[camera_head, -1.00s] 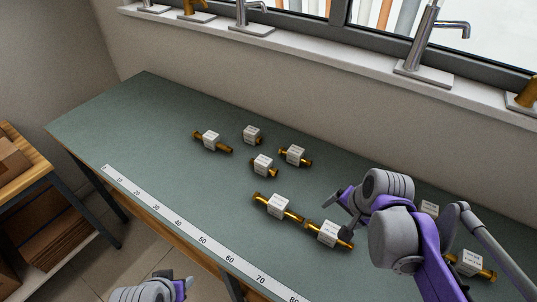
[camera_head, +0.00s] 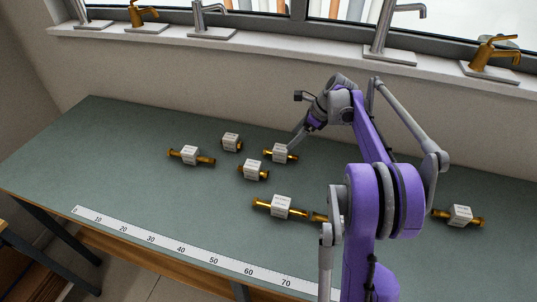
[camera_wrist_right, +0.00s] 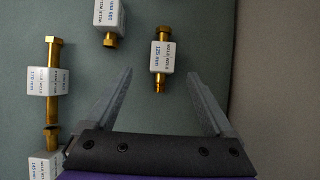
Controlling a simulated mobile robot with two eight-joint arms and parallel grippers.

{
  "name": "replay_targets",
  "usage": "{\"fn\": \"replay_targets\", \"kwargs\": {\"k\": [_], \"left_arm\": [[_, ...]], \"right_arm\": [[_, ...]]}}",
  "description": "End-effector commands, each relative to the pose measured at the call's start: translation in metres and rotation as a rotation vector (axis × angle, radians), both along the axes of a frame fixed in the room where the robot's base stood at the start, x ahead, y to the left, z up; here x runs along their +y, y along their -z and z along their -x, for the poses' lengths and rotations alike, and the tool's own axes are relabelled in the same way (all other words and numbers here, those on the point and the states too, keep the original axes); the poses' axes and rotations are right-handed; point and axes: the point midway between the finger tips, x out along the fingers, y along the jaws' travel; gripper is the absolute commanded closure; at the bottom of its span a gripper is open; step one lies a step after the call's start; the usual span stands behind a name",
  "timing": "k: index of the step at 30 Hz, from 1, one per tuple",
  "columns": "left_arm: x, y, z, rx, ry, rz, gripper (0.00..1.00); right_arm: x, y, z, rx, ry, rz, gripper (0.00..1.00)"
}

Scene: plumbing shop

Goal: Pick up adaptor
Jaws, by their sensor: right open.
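Several brass adaptors with white label blocks lie on the green table. One adaptor (camera_head: 280,153) lies just below and left of my right gripper (camera_head: 297,116) in the head view. The right wrist view shows an adaptor (camera_wrist_right: 162,57) labelled 125 mm between and a little beyond the fingertips of my right gripper (camera_wrist_right: 160,76). The fingers are spread and empty, with no visible contact. A longer adaptor (camera_wrist_right: 43,81) labelled 170 mm lies to the left of the left finger. My left gripper is not in view.
Other adaptors lie at left (camera_head: 190,154), at back (camera_head: 231,142), in the middle (camera_head: 253,170), in front (camera_head: 281,207) and at right (camera_head: 460,215). My right arm partly hides one adaptor (camera_head: 318,216). A ruler strip (camera_head: 180,246) runs along the front edge. A wall and tap ledge (camera_head: 260,49) bound the back.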

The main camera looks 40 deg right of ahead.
Motion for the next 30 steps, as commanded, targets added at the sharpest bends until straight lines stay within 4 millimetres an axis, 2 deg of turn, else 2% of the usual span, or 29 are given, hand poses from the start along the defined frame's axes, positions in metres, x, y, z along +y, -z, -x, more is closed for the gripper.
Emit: {"fn": "replay_targets", "kwargs": {"k": [6, 14, 21, 30], "left_arm": [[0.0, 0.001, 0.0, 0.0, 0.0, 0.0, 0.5], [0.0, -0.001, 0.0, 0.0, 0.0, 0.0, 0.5], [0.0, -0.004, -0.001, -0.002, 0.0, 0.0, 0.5], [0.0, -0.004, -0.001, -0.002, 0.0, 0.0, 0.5]], "right_arm": [[0.012, 0.031, -0.014, 0.0, -0.004, 0.0, 0.12], [0.018, 0.049, -0.024, -0.002, -0.004, 0.002, 0.12], [0.026, 0.079, -0.039, -0.001, -0.006, 0.002, 0.12], [0.029, 0.087, -0.041, -0.002, -0.004, 0.003, 0.12]]}}
